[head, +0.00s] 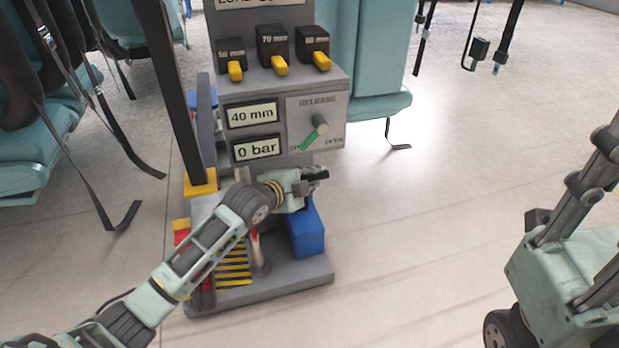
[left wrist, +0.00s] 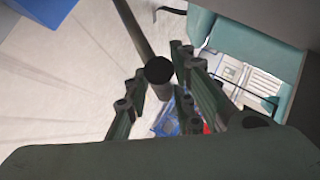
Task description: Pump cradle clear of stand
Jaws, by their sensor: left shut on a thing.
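A grey stand (head: 262,285) carries a panel reading "40 mm" and "0 bar" and a release knob (head: 319,124) with a green pointer. A yellow block (head: 202,184), perhaps the cradle, sits at the foot of a dark slanted bar (head: 172,90). I cannot tell whether it touches the stand. My left gripper (head: 316,175) is in front of the stand, below the panel. In the left wrist view its fingers (left wrist: 162,75) are shut on a dark rod, perhaps the pump handle (left wrist: 131,28). My right gripper (head: 590,180) shows partly at the right edge, its fingertips cut off.
A blue block (head: 307,235) is at the stand's right side. Teal seats (head: 377,60) with hanging straps are behind and left.

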